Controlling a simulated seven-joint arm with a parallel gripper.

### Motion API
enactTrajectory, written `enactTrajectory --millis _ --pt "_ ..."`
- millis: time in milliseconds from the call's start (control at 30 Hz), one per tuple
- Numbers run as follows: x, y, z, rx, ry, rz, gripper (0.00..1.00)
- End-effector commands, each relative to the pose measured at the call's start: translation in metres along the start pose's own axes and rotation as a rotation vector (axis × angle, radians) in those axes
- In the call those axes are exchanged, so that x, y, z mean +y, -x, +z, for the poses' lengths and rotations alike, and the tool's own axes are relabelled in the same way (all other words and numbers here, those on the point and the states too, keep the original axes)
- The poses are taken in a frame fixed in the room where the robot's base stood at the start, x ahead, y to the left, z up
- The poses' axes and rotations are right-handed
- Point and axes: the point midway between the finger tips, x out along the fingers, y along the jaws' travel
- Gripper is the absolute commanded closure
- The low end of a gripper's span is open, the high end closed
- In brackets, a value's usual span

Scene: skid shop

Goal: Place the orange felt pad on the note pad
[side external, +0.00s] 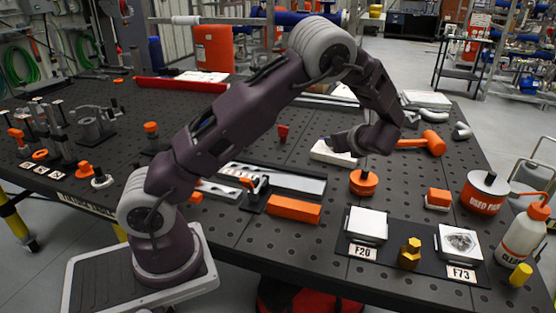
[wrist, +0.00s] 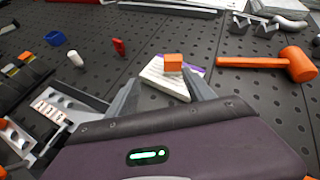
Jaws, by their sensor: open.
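The note pad (wrist: 158,80), white with a purple edge, lies on the dark perforated table, and it shows partly in the side view (side external: 327,153). A small orange block (wrist: 173,62), which looks like the orange felt pad, appears over the far part of the note pad in the wrist view. It seems to rest on it, but the contact is hard to see. In the side view my gripper hides that spot. My gripper (wrist: 162,76) is open, its fingers spread to either side of the note pad, with the block between and beyond the tips.
An orange mallet (wrist: 285,63) lies to the right of the note pad. A red piece (wrist: 118,46) stands to its left. Another orange block with a pale base (side external: 438,197), an orange round pad (side external: 363,183) and a black board with samples (side external: 395,257) are nearer the table's front.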

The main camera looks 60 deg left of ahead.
Motion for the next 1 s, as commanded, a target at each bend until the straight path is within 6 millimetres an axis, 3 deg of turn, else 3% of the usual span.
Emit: enactTrajectory --millis 33,100,233,400,500,600,700,1000 --pt "0.017 0.020 0.018 0.061 0.146 0.033 0.39" --pt "0.049 0.055 0.035 0.175 0.394 0.102 0.39" --pt "0.112 0.135 0.051 0.398 0.861 0.240 0.39" --pt "0.195 0.244 0.044 0.692 1.407 0.442 0.39" --pt "0.230 0.289 0.029 0.824 1.627 0.550 0.39" --pt "0.250 0.315 0.015 0.907 1.760 0.629 0.39" --pt "0.258 0.326 0.009 0.946 1.818 0.667 0.39" --pt "0.259 0.328 0.007 0.952 1.826 0.676 0.39"
